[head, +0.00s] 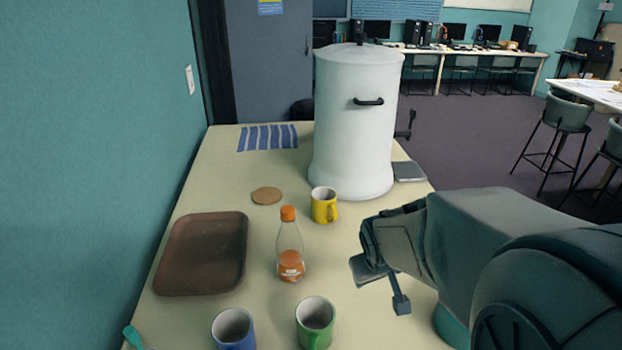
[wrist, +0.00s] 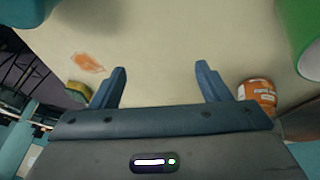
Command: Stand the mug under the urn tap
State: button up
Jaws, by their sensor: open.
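A green mug (head: 315,322) and a blue mug (head: 233,330) stand upright at the near edge of the head view. The green mug also shows at the wrist view's right edge (wrist: 300,35). My gripper (head: 383,287) is open and empty over the table's right side, right of the bottle and apart from all mugs.
A bottle (head: 290,258) with orange cap stands mid-table. A brown tray (head: 203,253) lies left, a round coaster (head: 266,196) and striped cloth (head: 267,137) farther back. A grey flat pad (head: 409,171) lies right of the urn. A sponge (wrist: 78,92) and orange patch (wrist: 88,62) show in the wrist view.

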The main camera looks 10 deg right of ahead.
aim_at(336, 213)
jog(key=w+f+t+y, duration=0.1)
jog(key=w, duration=0.2)
jog(key=w+f+n+t+y+p, duration=0.1)
jog(key=w+f, duration=0.1)
jog(key=w, duration=0.1)
jog(key=w+f+n+t, duration=0.1)
jog(key=w, duration=0.2)
jog(key=shift+w+d+f+y, duration=0.25)
jog(key=shift+d+f+y, duration=0.1)
jog(key=shift+d+y, duration=0.05)
jog(key=w, duration=0.1)
jog(key=w+t+y, duration=0.1)
jog(key=w+r+t+y+p, duration=0.1)
jog(key=shift+w+a+n, duration=0.1)
jog(key=shift+a+n, duration=0.2)
jog(key=shift+a, duration=0.1)
jog(key=w+a+t, duration=0.1)
jog(key=w, duration=0.2)
jog(key=w+a+y, duration=0.1)
jog(key=w, duration=0.2)
jog(key=w+a+t+y, duration=0.1)
jog(key=w, duration=0.2)
jog(key=shift+w+r+t, duration=0.25)
jog(key=shift+t, duration=0.05)
jog(key=shift+p+x, duration=0.5)
jog(key=shift+x, duration=2.3)
jog(key=shift+d+r, duration=0.1)
jog(key=shift+r, duration=0.05)
